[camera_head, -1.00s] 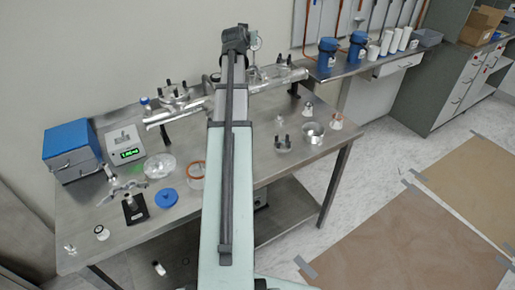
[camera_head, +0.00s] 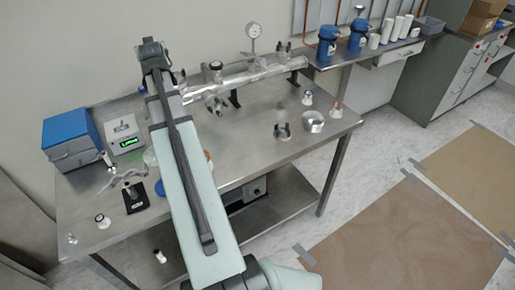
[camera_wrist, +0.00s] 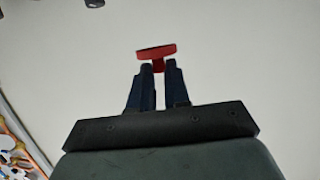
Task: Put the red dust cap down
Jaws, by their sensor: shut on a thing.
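The red dust cap (camera_wrist: 156,52) shows in the wrist view as a wide flat disc with a short stem, slightly tilted. My gripper (camera_wrist: 158,70) is shut on the stem, with the disc standing out beyond the fingertips. Around the cap in the wrist view I see only a plain pale surface, with no contact visible. In the head view my arm reaches over the left part of the steel table (camera_head: 240,150); the fingers and the cap are hidden there.
A metal ring (camera_head: 313,122) sits at the right.

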